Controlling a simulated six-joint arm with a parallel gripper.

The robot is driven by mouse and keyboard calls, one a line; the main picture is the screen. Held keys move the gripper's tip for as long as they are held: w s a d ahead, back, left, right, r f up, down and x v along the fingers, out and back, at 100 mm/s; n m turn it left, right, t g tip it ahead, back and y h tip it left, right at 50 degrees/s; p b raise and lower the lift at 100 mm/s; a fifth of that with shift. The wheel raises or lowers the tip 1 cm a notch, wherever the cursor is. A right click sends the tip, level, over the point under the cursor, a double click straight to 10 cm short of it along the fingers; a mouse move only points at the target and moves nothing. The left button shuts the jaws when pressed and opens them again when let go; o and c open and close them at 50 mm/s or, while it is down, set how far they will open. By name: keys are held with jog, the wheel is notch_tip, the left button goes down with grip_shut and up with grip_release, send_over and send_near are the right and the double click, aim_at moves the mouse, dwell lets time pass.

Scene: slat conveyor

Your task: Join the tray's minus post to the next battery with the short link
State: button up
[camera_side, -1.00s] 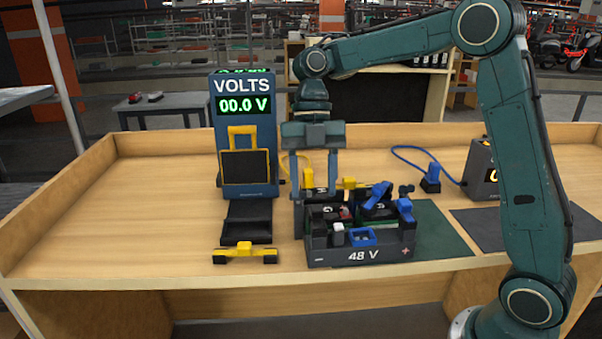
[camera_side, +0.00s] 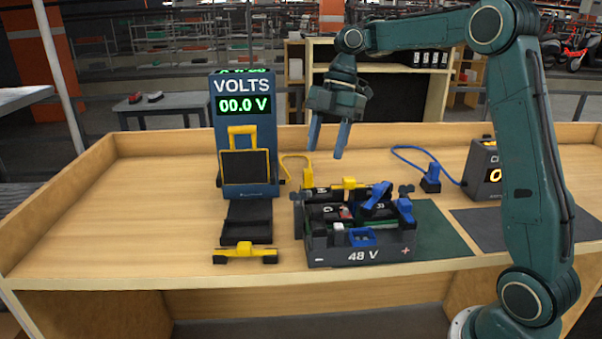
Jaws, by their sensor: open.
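The dark grey battery tray (camera_side: 318,256), marked 48 V, stands on the bench with a minus sign at its front left and a plus at its front right. Dark batteries sit inside; their edges are hard to tell apart. A pale post (camera_side: 338,236) shows near the front left. Blue pieces (camera_side: 376,198) lie on the right side, one slanted, and a yellow piece (camera_side: 349,184) is at the back. I cannot tell which piece is the short link. My gripper (camera_side: 327,150) is open and empty above the tray's back left, clear of it, fingers pointing down.
A blue VOLTS meter (camera_side: 228,140) reading 00.0 V stands left of the tray. A yellow bar with dark ends (camera_side: 245,251) lies before it. A blue plug (camera_side: 431,180) on a cable and a grey box (camera_side: 483,172) are at right. The bench's left side is clear.

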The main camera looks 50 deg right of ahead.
jog(key=w+d+r+m+t, duration=0.25)
jog(key=d+m, duration=0.55)
jog(key=d, duration=0.4)
jog(key=shift+m+t+h, duration=0.25)
jog(key=shift+m+h, duration=0.05)
jog(key=f, duration=1.3)
jog(key=s+f, duration=0.1)
jog(key=f, duration=0.5)
jog(key=shift+f, duration=0.15)
jog(key=shift+d+r, duration=0.2)
jog(key=shift+r, duration=0.1)
jog(key=v, duration=1.2)
jog(key=shift+s+a, duration=0.1)
jog(key=shift+a, duration=0.1)
